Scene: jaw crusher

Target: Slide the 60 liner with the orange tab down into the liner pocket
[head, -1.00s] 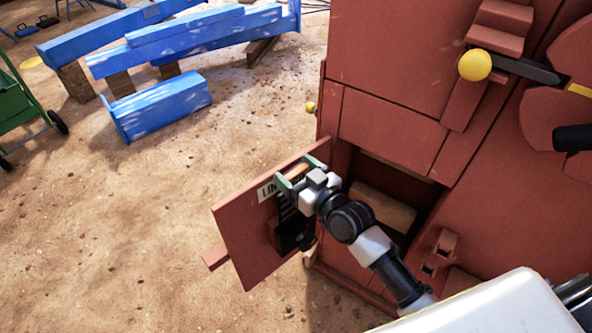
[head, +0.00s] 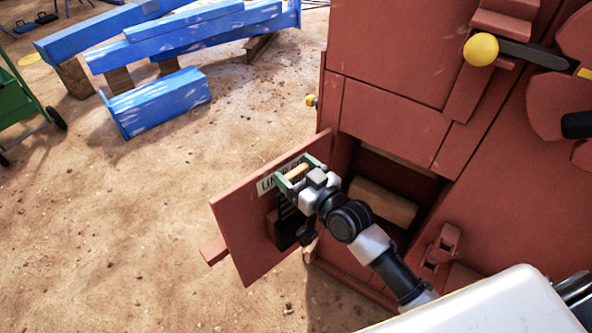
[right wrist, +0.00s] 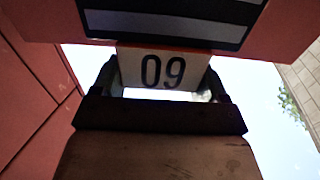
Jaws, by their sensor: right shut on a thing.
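My right gripper (head: 300,173) is shut on a tan piece at the top of the open red door (head: 240,225), beside the white sign there. In the right wrist view, a white plate (right wrist: 160,70) with an upside-down 60 and a thin orange edge shows between the two fingers (right wrist: 158,85); I take it as part of the 60 liner. A brown worn surface fills the bottom of that view; I cannot tell its link to the liner. A black box-like holder (head: 286,232), seemingly the liner pocket, is on the door below the gripper, partly hidden by my arm. My left gripper is not in view.
The red crusher body (head: 390,85) stands close on the right, with a dark opening and a wooden block (head: 382,202) inside it. A yellow knob (head: 481,50) sticks out higher up. Blue beams (head: 160,102) lie at the back left. Sandy ground left of the door is clear.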

